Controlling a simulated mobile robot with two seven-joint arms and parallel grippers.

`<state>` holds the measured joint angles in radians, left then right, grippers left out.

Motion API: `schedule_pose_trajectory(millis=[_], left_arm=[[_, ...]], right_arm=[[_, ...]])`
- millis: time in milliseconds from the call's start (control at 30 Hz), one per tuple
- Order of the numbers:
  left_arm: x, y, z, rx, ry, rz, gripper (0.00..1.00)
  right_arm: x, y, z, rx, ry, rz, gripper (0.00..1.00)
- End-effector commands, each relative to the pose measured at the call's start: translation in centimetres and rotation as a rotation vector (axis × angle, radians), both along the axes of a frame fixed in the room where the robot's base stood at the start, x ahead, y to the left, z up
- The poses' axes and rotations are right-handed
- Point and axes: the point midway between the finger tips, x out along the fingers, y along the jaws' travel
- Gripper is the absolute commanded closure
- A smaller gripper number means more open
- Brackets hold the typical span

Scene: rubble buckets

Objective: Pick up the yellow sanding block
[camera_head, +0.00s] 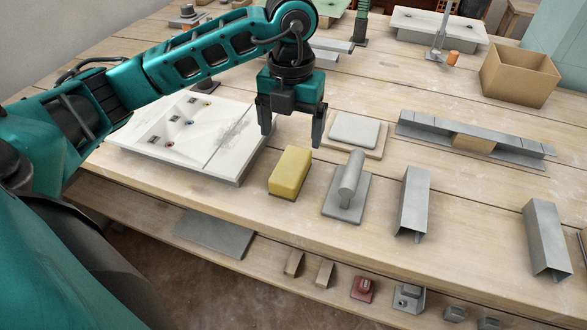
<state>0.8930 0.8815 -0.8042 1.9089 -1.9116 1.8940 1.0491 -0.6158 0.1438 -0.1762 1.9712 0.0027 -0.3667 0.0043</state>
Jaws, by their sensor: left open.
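The yellow sanding block (290,172) lies on the wooden table, near its front edge. My left gripper (291,140) hangs above and just behind the block, fingers pointing down. Its two fingers are apart with nothing between them. It appears clear of the block. My left arm comes in from the left, over the white panel. My right gripper does not show.
A grey trowel-like tool (347,190) lies right of the block. A white panel (190,137) lies to the left. Metal channels (413,203) and a cardboard box (519,75) are further right. A lower shelf (270,262) holds small pieces.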

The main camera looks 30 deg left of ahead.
Motion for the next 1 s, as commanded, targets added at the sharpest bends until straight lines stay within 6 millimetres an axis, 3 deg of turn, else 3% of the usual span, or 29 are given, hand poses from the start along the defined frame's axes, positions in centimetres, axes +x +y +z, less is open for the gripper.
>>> schedule_pose_trajectory(millis=[33,200,467,700,1000], left_arm=[[-0.1,0.0,-1.3,-0.001,0.006,0.0,0.11],[0.0,-0.1,-4.2,-0.004,0.003,-0.002,0.11],[-0.1,-0.1,-6.3,-0.005,0.003,-0.004,0.11],[-0.1,0.0,-9.8,-0.007,0.003,-0.004,0.11],[-0.1,0.0,-10.6,-0.006,0.001,-0.005,0.11]], right_arm=[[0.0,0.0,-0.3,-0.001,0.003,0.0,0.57],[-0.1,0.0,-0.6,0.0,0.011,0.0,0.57],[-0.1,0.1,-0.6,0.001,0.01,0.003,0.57],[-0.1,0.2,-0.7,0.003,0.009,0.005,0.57],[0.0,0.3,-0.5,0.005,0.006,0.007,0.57]])
